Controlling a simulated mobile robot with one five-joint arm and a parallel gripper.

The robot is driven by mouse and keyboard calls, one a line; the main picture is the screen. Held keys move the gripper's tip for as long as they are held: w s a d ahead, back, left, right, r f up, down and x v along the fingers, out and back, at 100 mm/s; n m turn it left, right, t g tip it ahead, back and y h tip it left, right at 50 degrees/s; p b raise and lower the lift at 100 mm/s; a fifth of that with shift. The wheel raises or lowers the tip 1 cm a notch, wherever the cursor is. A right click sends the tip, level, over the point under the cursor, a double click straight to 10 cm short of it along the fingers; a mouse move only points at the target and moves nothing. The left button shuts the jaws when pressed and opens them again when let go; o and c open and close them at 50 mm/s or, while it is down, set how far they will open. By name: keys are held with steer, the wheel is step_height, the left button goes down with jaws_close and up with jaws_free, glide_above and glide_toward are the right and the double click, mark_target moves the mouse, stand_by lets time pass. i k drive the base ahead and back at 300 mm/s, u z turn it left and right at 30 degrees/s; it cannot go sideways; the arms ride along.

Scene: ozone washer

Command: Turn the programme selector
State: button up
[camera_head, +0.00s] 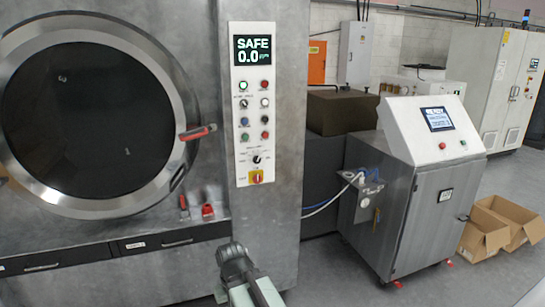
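The white control panel (254,105) is fixed upright on the grey metal machine face. A small black rotary knob (257,159), which looks like the programme selector, sits low on the panel among tiny printed marks. Its exact pointer setting is too small to read. My gripper (233,256) is at the bottom centre, below the panel and apart from the knob. Its fingers are not clear enough to tell whether they are open.
A large round door (75,115) with a red-tipped handle (197,132) is at left, above drawers (160,242). A steel console (422,200) with hoses stands at right, with cardboard boxes (490,230) beside it. Grey floor (345,280) is clear at the bottom centre-right.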

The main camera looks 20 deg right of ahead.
mark_target(257, 159)
steer(key=u, duration=0.15)
steer(key=i, duration=1.1)
steer(key=u, duration=0.8)
steer(key=k, duration=0.85)
steer(key=u, duration=0.15)
steer(key=i, duration=0.9)
steer(key=z, duration=0.05)
